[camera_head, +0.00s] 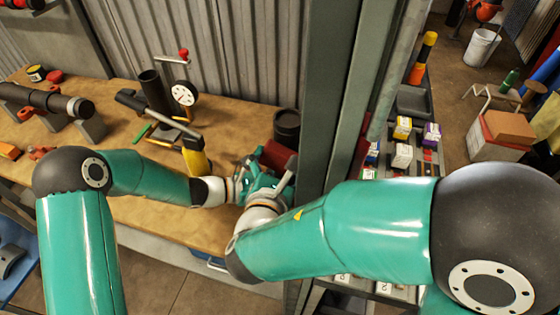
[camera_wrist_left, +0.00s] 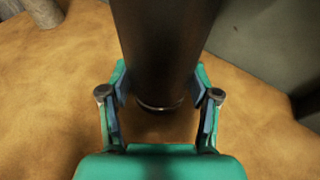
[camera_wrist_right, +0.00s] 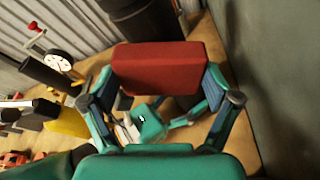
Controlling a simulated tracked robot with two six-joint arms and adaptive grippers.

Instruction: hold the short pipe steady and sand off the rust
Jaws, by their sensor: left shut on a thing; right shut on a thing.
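The short pipe (camera_wrist_left: 165,45) is dark and fills the upper middle of the left wrist view, with a shiny ring near its lower end. My left gripper (camera_wrist_left: 160,98) is shut on it; in the head view this gripper (camera_head: 258,183) is low and partly covered by my right arm. A dark cylinder top behind the block (camera_head: 287,124) appears to be the pipe's upper end. My right gripper (camera_wrist_right: 163,95) is shut on a red sanding block (camera_wrist_right: 160,68), also visible in the head view (camera_head: 277,154). The block overlaps the pipe in view; I cannot tell whether they touch.
On the wooden workbench (camera_head: 225,225) stand a black cylinder (camera_head: 153,92), a white dial gauge (camera_head: 184,93) and a hammer-like tool with a yellow part (camera_head: 195,157). A dark pipe (camera_head: 45,99) lies at the left. A grey-green post (camera_head: 335,95) rises close to the right.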

